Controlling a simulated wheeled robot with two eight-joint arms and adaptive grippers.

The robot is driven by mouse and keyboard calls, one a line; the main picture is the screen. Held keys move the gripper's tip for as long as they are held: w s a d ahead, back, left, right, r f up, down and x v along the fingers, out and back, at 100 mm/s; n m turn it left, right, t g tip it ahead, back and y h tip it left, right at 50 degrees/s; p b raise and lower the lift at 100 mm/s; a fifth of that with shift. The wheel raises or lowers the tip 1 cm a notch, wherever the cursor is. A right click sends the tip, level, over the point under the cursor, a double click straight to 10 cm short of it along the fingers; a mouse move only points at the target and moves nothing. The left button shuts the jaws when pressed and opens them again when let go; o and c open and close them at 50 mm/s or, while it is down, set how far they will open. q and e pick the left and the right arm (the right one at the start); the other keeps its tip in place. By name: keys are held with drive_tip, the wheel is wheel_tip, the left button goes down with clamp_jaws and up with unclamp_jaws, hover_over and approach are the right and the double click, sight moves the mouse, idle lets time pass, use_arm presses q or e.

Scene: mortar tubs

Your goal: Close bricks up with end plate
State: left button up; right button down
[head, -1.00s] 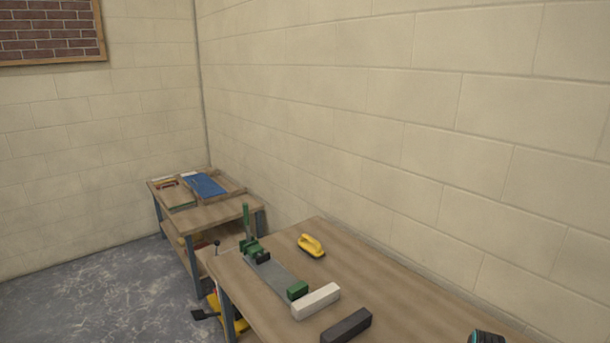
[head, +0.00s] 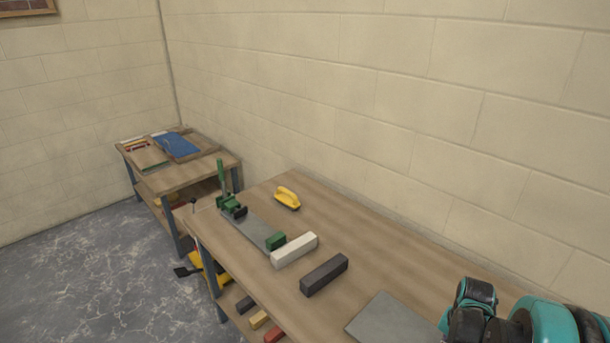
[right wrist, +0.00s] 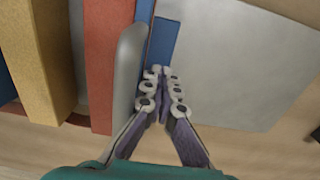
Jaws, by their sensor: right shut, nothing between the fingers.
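In the right wrist view, several bricks stand in a row at the left: a tan-yellow brick (right wrist: 43,60), a red brick (right wrist: 108,60) and blue pieces (right wrist: 163,42) near the middle. A grey upright plate-like piece with a rounded end (right wrist: 128,75) stands beside the red brick; I cannot tell if it is the end plate. My right gripper (right wrist: 162,74) is shut and empty, its fingertips over the blue piece, just right of the grey piece. I cannot tell if they touch. My left gripper is not in view.
A flat light-grey sheet (right wrist: 235,65) lies at the right in the wrist view. In the head view, the bench holds a grey plate (head: 392,325), a dark block (head: 324,275), a white block (head: 295,250), a green-ended clamp (head: 250,227) and a yellow float (head: 287,198). A wall borders the bench.

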drive_tip(key=shift+s+d, duration=0.9)
drive_tip(key=shift+s, duration=0.2)
drive_tip(key=shift+s+d, duration=0.85)
drive_tip(key=shift+s, duration=0.25)
drive_tip(key=shift+s+d, duration=0.9)
drive_tip(key=shift+s, duration=0.3)
drive_tip(key=shift+s+d, duration=0.2)
drive_tip(key=shift+w+r+p, duration=0.1)
drive_tip(key=shift+r+p, duration=0.2)
drive_tip(key=shift+r, duration=0.35)
drive_tip(key=r+p, duration=0.2)
drive_tip(key=r, duration=0.1)
drive_tip(key=w+a+r+p, duration=0.1)
drive_tip(key=r+p, duration=0.1)
drive_tip(key=r, duration=0.1)
drive_tip(key=r+p, duration=0.2)
drive_tip(key=shift+w+a+r+p, duration=0.3)
drive_tip(key=shift+w+r+p, duration=0.05)
drive_tip(key=shift+w+r, duration=0.05)
